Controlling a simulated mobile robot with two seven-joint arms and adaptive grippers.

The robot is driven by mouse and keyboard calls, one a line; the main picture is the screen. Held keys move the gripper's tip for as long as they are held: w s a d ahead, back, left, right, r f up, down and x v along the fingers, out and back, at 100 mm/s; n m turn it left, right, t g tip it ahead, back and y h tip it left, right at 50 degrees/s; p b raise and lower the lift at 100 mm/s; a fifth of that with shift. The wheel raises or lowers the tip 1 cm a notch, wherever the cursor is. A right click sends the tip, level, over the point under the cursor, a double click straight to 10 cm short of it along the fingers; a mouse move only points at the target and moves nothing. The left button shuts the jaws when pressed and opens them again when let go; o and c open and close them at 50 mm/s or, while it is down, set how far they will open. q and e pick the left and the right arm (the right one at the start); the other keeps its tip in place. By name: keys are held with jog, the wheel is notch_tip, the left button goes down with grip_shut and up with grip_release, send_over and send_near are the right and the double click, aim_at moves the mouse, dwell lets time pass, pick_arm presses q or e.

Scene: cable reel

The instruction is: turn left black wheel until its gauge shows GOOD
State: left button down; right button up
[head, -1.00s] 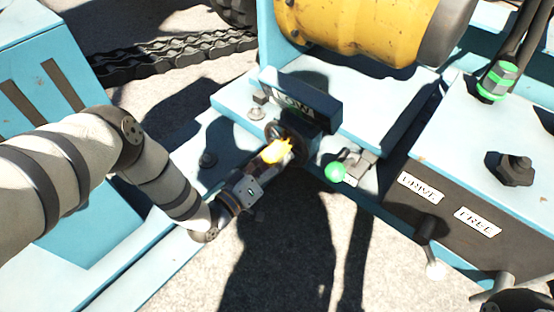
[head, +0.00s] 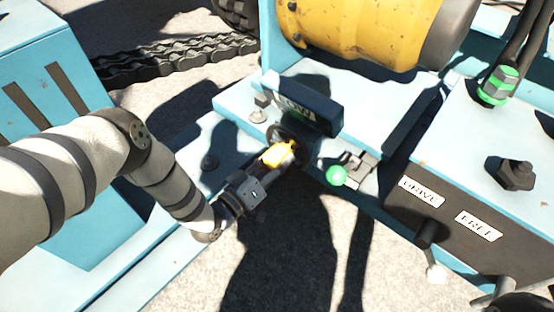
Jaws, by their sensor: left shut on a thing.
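The black wheel (head: 291,133) sits on the front of a dark block on the blue frame, partly hidden by my left gripper. Above it is the gauge (head: 294,108), a dark box whose small window reads LOW. My left gripper (head: 285,149) is at the wheel, coming in from the lower left, with its yellow fingertips shut on the wheel's rim. The exact contact is small and partly in shadow. My right gripper is not in view.
A dark panel with DRIVE (head: 421,191) and FREE labels is at the right. The yellow reel drum (head: 355,30) is behind. A black chain (head: 170,60) lies at the upper left.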

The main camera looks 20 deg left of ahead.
pick_arm(q)
jog(key=m, duration=0.3)
jog(key=shift+p, duration=0.4)
jog(key=shift+a+m+p, duration=0.1)
jog(key=shift+m+p, duration=0.35)
jog(key=shift+m, duration=1.55)
jog(key=shift+f, duration=0.1)
jog(key=c, duration=0.9)
grip_release()
jog(key=shift+c, duration=0.2)
jog(key=shift+w, duration=0.1)
jog(key=v, duration=1.2)
jog(key=shift+o, duration=0.3)
